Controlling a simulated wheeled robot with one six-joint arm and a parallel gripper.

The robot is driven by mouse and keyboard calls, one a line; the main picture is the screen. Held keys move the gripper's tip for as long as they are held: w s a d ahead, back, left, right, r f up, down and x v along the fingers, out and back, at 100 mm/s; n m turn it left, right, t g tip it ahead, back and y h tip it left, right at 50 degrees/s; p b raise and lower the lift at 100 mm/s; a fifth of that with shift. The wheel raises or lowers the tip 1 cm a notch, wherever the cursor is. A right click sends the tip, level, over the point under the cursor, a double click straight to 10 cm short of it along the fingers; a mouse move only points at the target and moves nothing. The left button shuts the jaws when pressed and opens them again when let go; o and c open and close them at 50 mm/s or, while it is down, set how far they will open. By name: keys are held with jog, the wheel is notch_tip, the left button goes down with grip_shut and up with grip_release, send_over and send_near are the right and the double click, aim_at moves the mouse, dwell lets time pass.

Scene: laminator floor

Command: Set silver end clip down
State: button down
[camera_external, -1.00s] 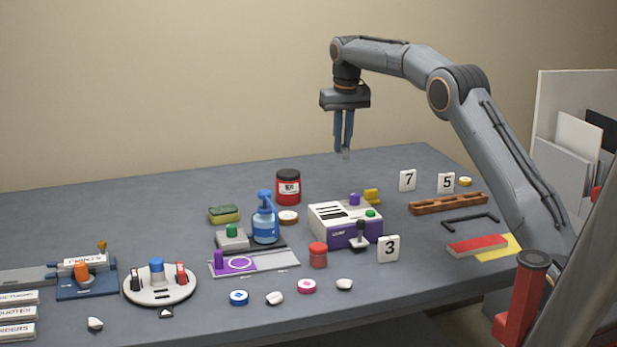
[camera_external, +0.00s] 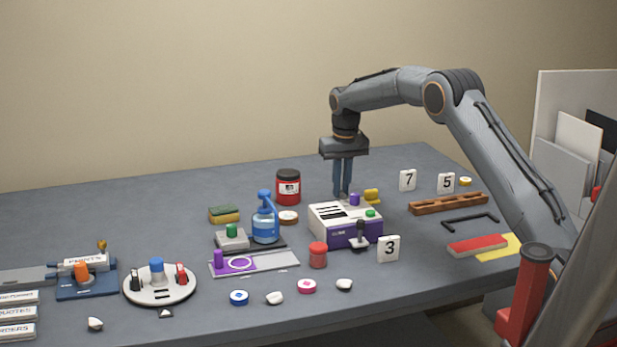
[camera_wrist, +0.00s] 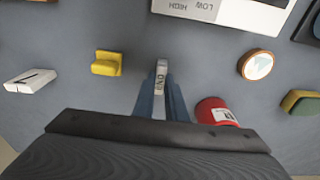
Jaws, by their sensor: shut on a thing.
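The silver end clip (camera_wrist: 161,77) is a small upright grey piece with dark lettering on its edge. My gripper (camera_external: 342,192) is shut on it and points straight down, low behind the laminator (camera_external: 345,238). In the wrist view the clip sits between my two blue fingertips (camera_wrist: 162,92). In the outside view it is small at the fingertips, close to the laminator's back edge. I cannot tell whether its lower end touches the table.
A yellow block (camera_wrist: 106,64) and a purple-topped piece (camera_external: 354,199) stand close by. A red jar (camera_external: 288,188) and a round brown-rimmed disc (camera_wrist: 258,65) lie to the other side. Number cards 7 (camera_external: 407,180) and 5 (camera_external: 446,183) stand further right. Bare grey table surrounds the clip.

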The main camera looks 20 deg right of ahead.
aim_at(344, 194)
jog(key=shift+f, duration=0.65)
jog(key=c, duration=1.8)
grip_release()
jog(key=shift+f, duration=0.15)
notch_tip(344, 194, up, 12)
jog(key=s+b, duration=0.1)
jog(key=shift+s+b, duration=0.25)
jog(key=shift+b, duration=0.05)
